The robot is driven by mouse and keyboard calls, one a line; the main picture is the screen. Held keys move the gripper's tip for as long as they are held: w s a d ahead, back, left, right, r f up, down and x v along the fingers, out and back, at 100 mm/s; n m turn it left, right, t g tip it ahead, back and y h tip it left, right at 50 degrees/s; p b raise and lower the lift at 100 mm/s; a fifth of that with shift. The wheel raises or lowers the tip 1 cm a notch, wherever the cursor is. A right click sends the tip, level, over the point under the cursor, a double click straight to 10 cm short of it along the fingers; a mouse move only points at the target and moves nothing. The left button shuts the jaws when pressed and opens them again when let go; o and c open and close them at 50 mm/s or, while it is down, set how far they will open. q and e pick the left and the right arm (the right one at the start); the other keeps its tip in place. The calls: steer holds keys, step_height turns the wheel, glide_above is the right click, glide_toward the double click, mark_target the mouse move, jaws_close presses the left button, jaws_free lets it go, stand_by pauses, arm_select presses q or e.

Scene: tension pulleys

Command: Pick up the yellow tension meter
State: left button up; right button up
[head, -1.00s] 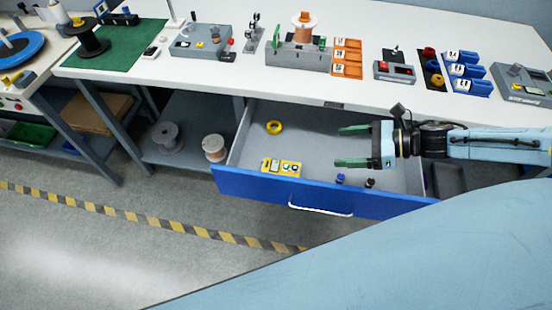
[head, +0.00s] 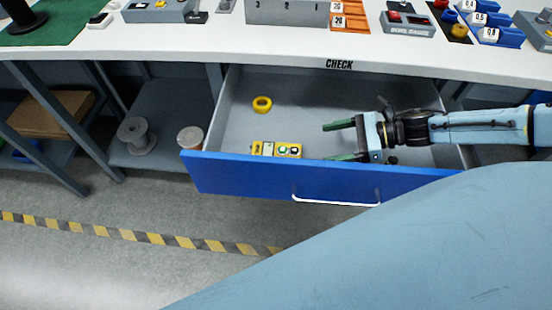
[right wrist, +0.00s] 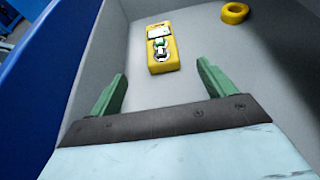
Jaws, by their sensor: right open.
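The yellow tension meter (head: 276,149) lies in the open blue drawer, close to its front panel, at the left. In the right wrist view the meter (right wrist: 162,48) lies flat ahead of the fingertips, with a pale display and round parts on its face. My right gripper (head: 340,140) is open and empty over the drawer, to the right of the meter and apart from it. Its green fingers (right wrist: 160,80) point toward the meter, which lies beyond the gap between them. My left gripper is not in view.
The blue drawer (head: 240,174) has a raised front panel and a white handle. A yellow ring (head: 262,104) lies further back in it. The white bench top (head: 270,44) overhangs the drawer's back. A dark small part (head: 392,160) sits near my right gripper.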

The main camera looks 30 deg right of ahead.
mark_target(295, 150)
steer(key=x, duration=1)
steer(key=b+x, duration=0.1)
steer(key=x, duration=0.2)
steer(key=shift+s+d+f, duration=0.1)
steer(key=shift+d+f, duration=0.05)
steer(key=shift+f, duration=0.15)
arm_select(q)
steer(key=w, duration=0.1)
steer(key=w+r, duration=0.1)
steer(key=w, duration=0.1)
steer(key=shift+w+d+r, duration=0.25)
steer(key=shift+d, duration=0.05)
arm_select(e)
steer(key=c, duration=1.3)
